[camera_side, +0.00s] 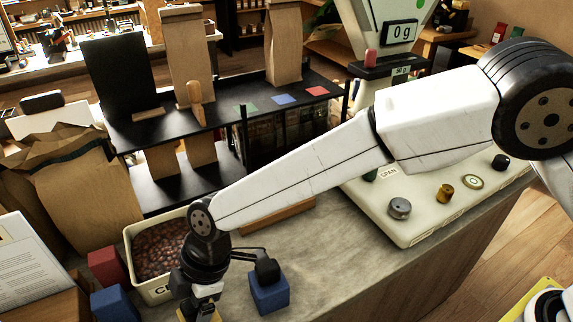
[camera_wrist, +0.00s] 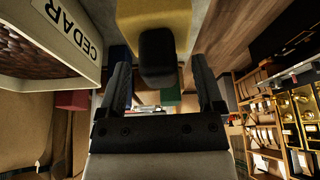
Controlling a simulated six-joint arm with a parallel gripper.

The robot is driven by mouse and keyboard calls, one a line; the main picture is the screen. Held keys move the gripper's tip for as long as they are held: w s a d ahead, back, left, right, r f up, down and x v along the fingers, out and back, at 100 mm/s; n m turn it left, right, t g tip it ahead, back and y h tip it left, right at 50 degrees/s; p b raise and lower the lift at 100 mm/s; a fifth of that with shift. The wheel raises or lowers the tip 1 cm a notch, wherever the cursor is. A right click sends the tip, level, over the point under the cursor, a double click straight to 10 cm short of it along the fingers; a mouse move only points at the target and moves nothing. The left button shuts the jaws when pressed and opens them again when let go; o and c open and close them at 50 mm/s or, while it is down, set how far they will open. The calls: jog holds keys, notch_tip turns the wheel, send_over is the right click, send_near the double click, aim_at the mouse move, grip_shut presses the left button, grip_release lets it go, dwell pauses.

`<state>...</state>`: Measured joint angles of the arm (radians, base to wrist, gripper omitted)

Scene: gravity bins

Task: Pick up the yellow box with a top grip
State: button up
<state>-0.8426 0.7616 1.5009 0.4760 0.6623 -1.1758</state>
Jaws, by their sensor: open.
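The yellow box (camera_wrist: 178,14) shows at the top middle of the wrist view, beyond my fingertips and cut off by the frame edge. A rounded black part in front hides some of it. In the side view only slivers of yellow (camera_side: 214,316) show at the bottom edge, below my gripper (camera_side: 201,308). In the wrist view my gripper (camera_wrist: 161,70) is open, its two dark fingers apart with nothing held between them. Whether the fingers touch the box cannot be told.
A bin of brown pieces (camera_side: 131,243), labelled CEDAR in the wrist view (camera_wrist: 82,22), stands close left of my gripper. Blue boxes (camera_side: 269,296) (camera_side: 113,304) and a red box (camera_side: 104,267) are nearby. A black shelf (camera_side: 215,118) stands behind. Bare counter (camera_side: 345,265) lies right.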

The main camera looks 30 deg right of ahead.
grip_shut()
dwell(1.3)
